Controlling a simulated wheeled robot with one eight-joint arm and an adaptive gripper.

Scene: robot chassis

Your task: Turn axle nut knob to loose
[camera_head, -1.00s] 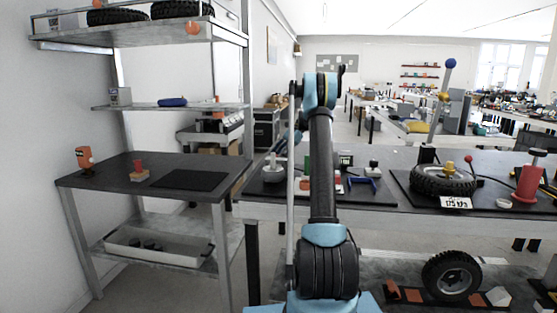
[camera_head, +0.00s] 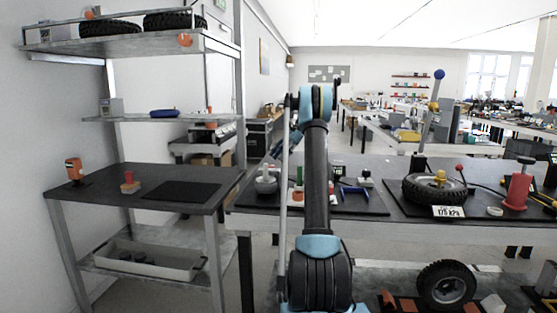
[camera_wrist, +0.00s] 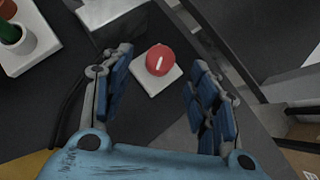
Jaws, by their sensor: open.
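A round red knob (camera_wrist: 160,60) with a white pointer mark sits on a white square base (camera_wrist: 155,78) in the wrist view. It looks like the axle nut knob, but I see no label. My gripper (camera_wrist: 155,95) is open, with one blue-padded finger on each side of the base. The knob lies between the fingers toward their tips, and I see no contact with it. In the head view my own arm hides most of the gripper and the spot in front of it.
A white block (camera_wrist: 112,15) lies just beyond the left finger. A white holder with a green item (camera_wrist: 10,32) is at upper left. A dark mat edge runs right of the knob. In the head view a tyre with a yellow hub (camera_head: 434,188) lies farther right on the bench.

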